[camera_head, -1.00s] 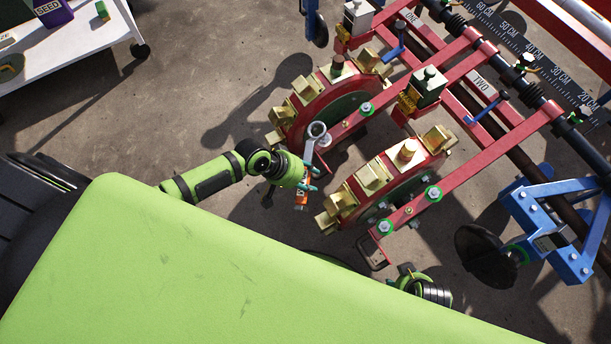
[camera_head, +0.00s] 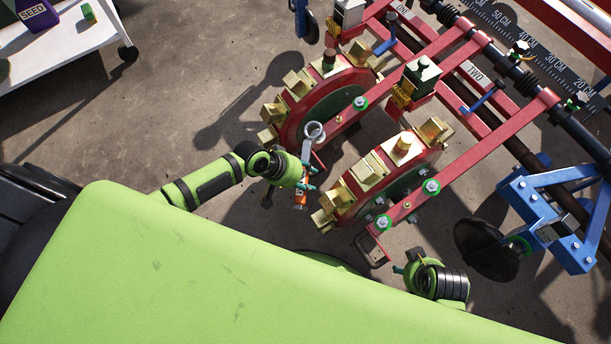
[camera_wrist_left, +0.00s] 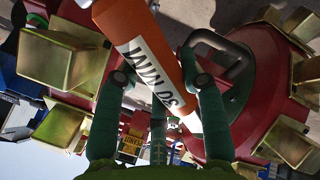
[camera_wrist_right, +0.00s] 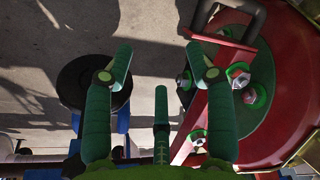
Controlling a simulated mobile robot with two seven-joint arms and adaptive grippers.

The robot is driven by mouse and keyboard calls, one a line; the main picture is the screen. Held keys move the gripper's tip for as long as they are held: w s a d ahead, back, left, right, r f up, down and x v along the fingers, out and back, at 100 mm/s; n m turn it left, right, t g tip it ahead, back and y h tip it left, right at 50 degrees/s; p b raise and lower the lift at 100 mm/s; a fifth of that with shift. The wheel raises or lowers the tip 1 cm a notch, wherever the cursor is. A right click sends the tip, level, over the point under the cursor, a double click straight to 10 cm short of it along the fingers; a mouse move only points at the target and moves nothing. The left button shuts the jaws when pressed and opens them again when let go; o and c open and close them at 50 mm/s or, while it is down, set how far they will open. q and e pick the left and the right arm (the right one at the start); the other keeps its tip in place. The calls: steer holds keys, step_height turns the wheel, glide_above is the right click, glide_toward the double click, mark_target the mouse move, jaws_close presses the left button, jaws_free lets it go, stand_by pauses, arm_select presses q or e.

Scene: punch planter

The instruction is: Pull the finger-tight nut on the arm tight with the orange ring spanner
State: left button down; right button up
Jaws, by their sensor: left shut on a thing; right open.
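The orange ring spanner is held in my left gripper (camera_head: 306,176). Its orange handle (camera_head: 300,200) hangs below the fingers and its grey ring end (camera_head: 314,131) points up beside the left punch wheel. The handle (camera_wrist_left: 135,40) crosses the left wrist view between the fingers. The ring overlaps the front end of the left red arm (camera_head: 343,124); I cannot tell whether it touches anything there. Nuts with green marks sit on the left arm (camera_head: 360,103) and right arm (camera_head: 431,187); I cannot tell which is finger-tight. My right gripper (camera_wrist_right: 160,65) is open and empty, low beside the right wheel.
Two red punch wheels (camera_head: 291,132) with brass cups stand ahead. A blue frame (camera_head: 545,215) with a black disc (camera_head: 486,248) is at right. A white cart (camera_head: 75,50) stands at upper left. Concrete floor is bare left of the wheels.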

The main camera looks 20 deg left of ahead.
arm_select(q)
steer(key=shift+a+f+b+x, duration=0.1)
steer(key=shift+a+b+x, duration=0.1)
steer(key=shift+b+x, duration=0.7)
steer(key=shift+a+f+b+x, duration=0.2)
steer(key=shift+b+x, duration=0.45)
steer(key=shift+x, duration=0.5)
steer(key=shift+r, duration=0.1)
steer(key=w+a+f+m+g+b, duration=0.1)
steer(key=a+f+m+g+b, duration=0.1)
steer(key=a+m+b, duration=0.6)
steer(key=shift+w+a+m, duration=0.3)
steer(key=shift+w+a, duration=0.05)
steer(key=shift+a, duration=0.9)
stand_by(0.5)
steer(key=shift+s+d+p, duration=0.15)
steer(key=shift+d+p, duration=0.15)
steer(key=shift+p, duration=0.2)
